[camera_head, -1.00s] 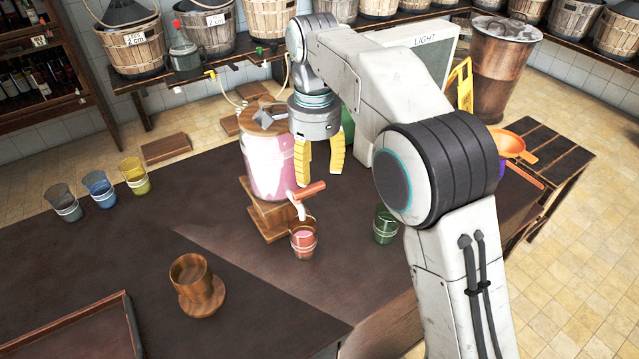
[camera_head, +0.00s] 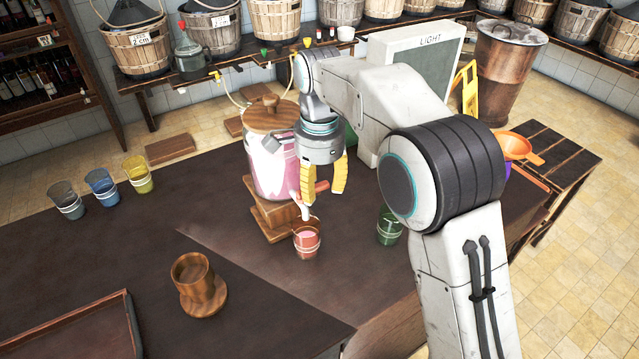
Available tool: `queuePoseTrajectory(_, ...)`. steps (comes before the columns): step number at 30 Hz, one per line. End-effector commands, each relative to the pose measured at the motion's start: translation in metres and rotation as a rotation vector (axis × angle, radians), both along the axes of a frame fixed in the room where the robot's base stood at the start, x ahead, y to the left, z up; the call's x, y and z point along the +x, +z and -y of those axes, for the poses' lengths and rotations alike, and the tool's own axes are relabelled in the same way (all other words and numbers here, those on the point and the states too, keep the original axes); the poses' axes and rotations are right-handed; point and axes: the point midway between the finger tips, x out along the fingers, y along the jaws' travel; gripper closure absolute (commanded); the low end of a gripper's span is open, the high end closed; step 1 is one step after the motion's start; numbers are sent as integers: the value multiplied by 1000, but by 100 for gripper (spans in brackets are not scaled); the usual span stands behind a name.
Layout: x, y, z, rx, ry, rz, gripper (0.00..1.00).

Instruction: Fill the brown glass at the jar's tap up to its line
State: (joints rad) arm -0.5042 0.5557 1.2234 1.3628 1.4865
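The glass jar (camera_head: 262,178) of pink liquid has a wooden lid and stands on a stacked wooden stand. Its tap (camera_head: 306,213) points down over the brown glass (camera_head: 307,246), which stands on the table with pink liquid in it and a pale band around it. I cannot make out the exact level against the line, nor a stream. My gripper (camera_head: 322,190) points down, open, its yellow fingers on either side of the reddish tap handle (camera_head: 321,186). The left finger hides part of the handle; contact is unclear.
Grey (camera_head: 66,201), blue (camera_head: 102,187) and yellow (camera_head: 138,174) glasses stand at the left. A green glass (camera_head: 389,227) is right of the brown one. A wooden cup-shaped piece (camera_head: 198,287) and a tray (camera_head: 75,335) are in front. The table's middle is clear.

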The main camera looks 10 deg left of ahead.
Motion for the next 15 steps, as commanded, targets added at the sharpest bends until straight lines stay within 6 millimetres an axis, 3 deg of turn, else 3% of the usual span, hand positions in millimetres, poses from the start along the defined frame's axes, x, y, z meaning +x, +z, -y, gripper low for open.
queuePoseTrajectory(15, 0, 0, 0, 0, 0, 0, 100)
